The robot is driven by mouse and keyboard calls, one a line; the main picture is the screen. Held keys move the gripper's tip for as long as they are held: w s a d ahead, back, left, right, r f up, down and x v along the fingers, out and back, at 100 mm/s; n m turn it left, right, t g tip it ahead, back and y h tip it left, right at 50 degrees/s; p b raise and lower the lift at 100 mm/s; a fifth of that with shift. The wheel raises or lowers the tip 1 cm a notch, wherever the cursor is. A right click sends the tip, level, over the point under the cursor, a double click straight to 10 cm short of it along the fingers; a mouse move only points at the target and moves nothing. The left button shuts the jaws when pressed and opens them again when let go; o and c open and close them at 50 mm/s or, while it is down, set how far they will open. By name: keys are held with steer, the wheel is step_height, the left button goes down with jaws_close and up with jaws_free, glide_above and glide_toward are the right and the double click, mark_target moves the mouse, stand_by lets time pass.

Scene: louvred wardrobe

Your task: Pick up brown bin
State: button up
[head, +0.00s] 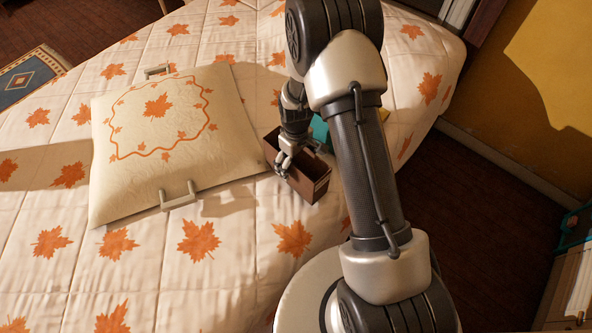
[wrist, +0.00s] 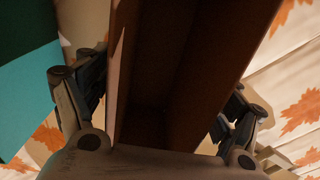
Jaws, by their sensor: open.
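The brown bin (head: 316,189) is an open-topped rectangular box standing on the leaf-patterned bed. My gripper (head: 284,166) is low over the bin's near left part, and my arm rises behind and to the right of it. In the wrist view the bin (wrist: 196,75) fills the middle, with its dark inside showing. My open gripper (wrist: 160,125) has one finger on each side of the bin, outside its walls. The left finger is close to the wall. I cannot tell whether either finger touches it.
A teal object (head: 320,130) stands just behind the bin and shows at the left in the wrist view (wrist: 35,95). A cream pillow (head: 150,180) with an orange leaf lies left of the bin. A grey handle-shaped object (head: 179,197) is at its front edge. The front of the bed is clear.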

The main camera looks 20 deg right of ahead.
steer(key=c, duration=1.2)
steer(key=shift+r, duration=0.1)
step_height(320, 180, up, 20)
steer(key=p, duration=0.6)
steer(key=shift+s, duration=0.1)
steer(key=s+m, duration=0.1)
steer(key=m, duration=0.1)
steer(key=s+r+m, duration=0.1)
steer(key=s+m, duration=0.1)
steer(key=s+r+m, duration=0.1)
steer(key=s, duration=0.1)
steer(key=shift+s+r+m, duration=0.1)
steer(key=shift+r+m, duration=0.15)
steer(key=shift+m, duration=0.15)
